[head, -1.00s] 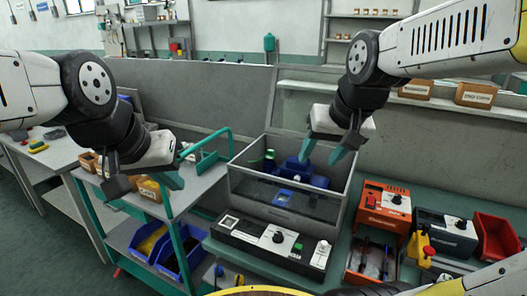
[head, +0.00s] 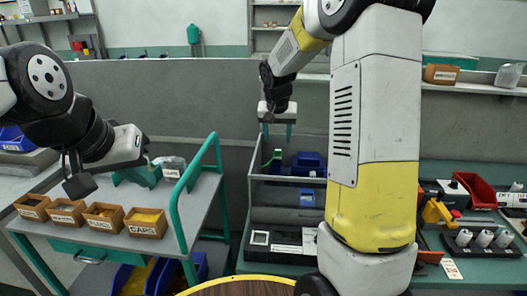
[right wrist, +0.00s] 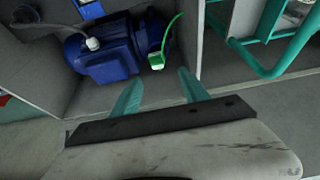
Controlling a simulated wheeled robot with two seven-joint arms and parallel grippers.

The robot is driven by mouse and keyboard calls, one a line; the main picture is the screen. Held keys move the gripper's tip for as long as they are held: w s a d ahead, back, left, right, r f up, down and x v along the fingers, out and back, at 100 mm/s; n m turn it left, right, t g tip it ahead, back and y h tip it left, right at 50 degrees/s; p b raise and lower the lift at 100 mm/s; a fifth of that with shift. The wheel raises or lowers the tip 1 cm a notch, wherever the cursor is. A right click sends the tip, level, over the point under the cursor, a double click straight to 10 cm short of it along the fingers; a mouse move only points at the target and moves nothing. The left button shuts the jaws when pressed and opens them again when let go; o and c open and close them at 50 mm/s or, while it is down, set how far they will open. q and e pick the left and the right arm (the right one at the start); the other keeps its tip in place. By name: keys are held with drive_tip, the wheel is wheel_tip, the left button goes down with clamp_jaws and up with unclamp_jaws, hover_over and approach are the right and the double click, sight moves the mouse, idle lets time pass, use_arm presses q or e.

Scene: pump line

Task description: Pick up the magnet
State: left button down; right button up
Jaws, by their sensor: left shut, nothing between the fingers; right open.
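A small green-and-white piece with a green cord (right wrist: 157,60), which may be the magnet, sits against the blue pump (right wrist: 103,55) in the grey bin. In the head view the green piece (head: 274,158) is small at the bin's left side, beside the blue pump (head: 306,163). My right gripper (head: 277,132) is open and empty above the bin's back left. In the right wrist view its teal fingertips (right wrist: 158,88) appear just below the green piece, apart from it. My left gripper (head: 138,177) is shut and empty over the trolley.
The grey bin (head: 262,215) has walls around the pump. The trolley (head: 190,215) with a teal rail (head: 182,205) stands to its left, carrying several labelled boxes (head: 145,222). A control panel (head: 280,242) lies before the bin. My right arm hides the bin's right side.

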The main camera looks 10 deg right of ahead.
sight(278, 150)
drive_tip(key=x, duration=0.7)
drive_tip(key=shift+s+d+f, duration=0.1)
drive_tip(key=shift+s+f, duration=0.1)
drive_tip(key=shift+f, duration=0.2)
clamp_jaws()
